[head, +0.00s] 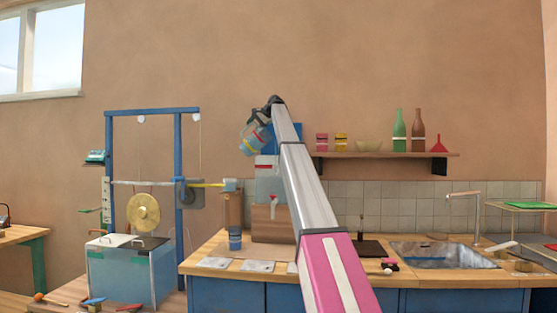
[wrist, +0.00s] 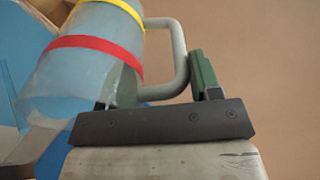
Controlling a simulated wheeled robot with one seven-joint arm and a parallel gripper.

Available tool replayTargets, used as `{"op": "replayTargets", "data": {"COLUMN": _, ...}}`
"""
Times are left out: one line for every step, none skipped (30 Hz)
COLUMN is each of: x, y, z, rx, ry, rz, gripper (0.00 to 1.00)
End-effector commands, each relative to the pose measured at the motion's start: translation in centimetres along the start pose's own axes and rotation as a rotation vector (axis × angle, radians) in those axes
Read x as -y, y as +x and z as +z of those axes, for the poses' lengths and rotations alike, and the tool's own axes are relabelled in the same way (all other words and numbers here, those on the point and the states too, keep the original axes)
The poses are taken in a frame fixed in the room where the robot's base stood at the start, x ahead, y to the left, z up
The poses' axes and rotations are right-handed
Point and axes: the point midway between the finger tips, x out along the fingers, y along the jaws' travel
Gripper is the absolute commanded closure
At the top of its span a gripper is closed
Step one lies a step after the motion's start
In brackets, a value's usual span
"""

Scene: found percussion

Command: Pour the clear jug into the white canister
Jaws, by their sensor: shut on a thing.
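The clear jug (head: 252,142) is a see-through cylinder with a bluish tint and red and yellow bands. It hangs tilted in the air at the end of my arm. In the wrist view the jug (wrist: 85,70) fills the upper left, with its grey handle (wrist: 180,60) on the right. My gripper (head: 264,117) is shut on the jug; its green fingers (wrist: 163,80) stand either side of the handle. The white canister (head: 267,182), pale with a reddish top part and a small tap, stands below the jug, slightly right. My arm partly hides it; its opening is not clear.
The canister stands on a wooden block (head: 270,226) on the counter. A blue cup (head: 235,239) stands in front left. A blue frame (head: 179,155) with a gong (head: 143,213) is at left. A shelf (head: 390,155) with bottles and a sink (head: 440,255) are right.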

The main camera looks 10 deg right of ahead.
Motion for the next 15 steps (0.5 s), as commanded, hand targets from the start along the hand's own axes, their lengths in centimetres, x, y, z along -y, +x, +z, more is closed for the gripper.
{"op": "replayTargets", "data": {"x": 0.03, "y": -0.1, "z": 0.06, "rx": -0.001, "ry": 0.0, "rz": -0.006, "gripper": 1.0}}
{"op": "replayTargets", "data": {"x": -0.01, "y": -0.11, "z": 0.1, "rx": -0.001, "ry": 0.0, "rz": -0.009, "gripper": 1.0}}
{"op": "replayTargets", "data": {"x": -0.05, "y": -0.11, "z": 0.12, "rx": -0.001, "ry": 0.001, "rz": -0.012, "gripper": 1.0}}
{"op": "replayTargets", "data": {"x": -0.09, "y": -0.12, "z": 0.15, "rx": -0.001, "ry": 0.001, "rz": -0.014, "gripper": 1.0}}
{"op": "replayTargets", "data": {"x": -0.14, "y": -0.13, "z": 0.18, "rx": -0.001, "ry": 0.001, "rz": -0.017, "gripper": 1.0}}
{"op": "replayTargets", "data": {"x": -0.18, "y": -0.13, "z": 0.21, "rx": -0.001, "ry": 0.002, "rz": -0.02, "gripper": 1.0}}
{"op": "replayTargets", "data": {"x": -0.22, "y": -0.14, "z": 0.23, "rx": -0.001, "ry": 0.002, "rz": -0.022, "gripper": 1.0}}
{"op": "replayTargets", "data": {"x": -0.26, "y": -0.14, "z": 0.27, "rx": -0.001, "ry": 0.002, "rz": -0.025, "gripper": 1.0}}
{"op": "replayTargets", "data": {"x": -0.3, "y": -0.15, "z": 0.3, "rx": 0.0, "ry": 0.002, "rz": -0.028, "gripper": 1.0}}
{"op": "replayTargets", "data": {"x": -0.32, "y": -0.16, "z": 0.33, "rx": 0.0, "ry": 0.003, "rz": -0.03, "gripper": 1.0}}
{"op": "replayTargets", "data": {"x": -0.36, "y": -0.16, "z": 0.37, "rx": 0.0, "ry": 0.003, "rz": -0.033, "gripper": 1.0}}
{"op": "replayTargets", "data": {"x": -0.4, "y": -0.17, "z": 0.4, "rx": 0.0, "ry": 0.003, "rz": -0.036, "gripper": 1.0}}
{"op": "replayTargets", "data": {"x": -0.43, "y": -0.17, "z": 0.42, "rx": 0.0, "ry": 0.004, "rz": -0.039, "gripper": 1.0}}
{"op": "replayTargets", "data": {"x": -0.47, "y": -0.18, "z": 0.45, "rx": 0.0, "ry": 0.004, "rz": -0.041, "gripper": 1.0}}
{"op": "replayTargets", "data": {"x": -0.51, "y": -0.19, "z": 0.48, "rx": 0.0, "ry": 0.004, "rz": -0.044, "gripper": 1.0}}
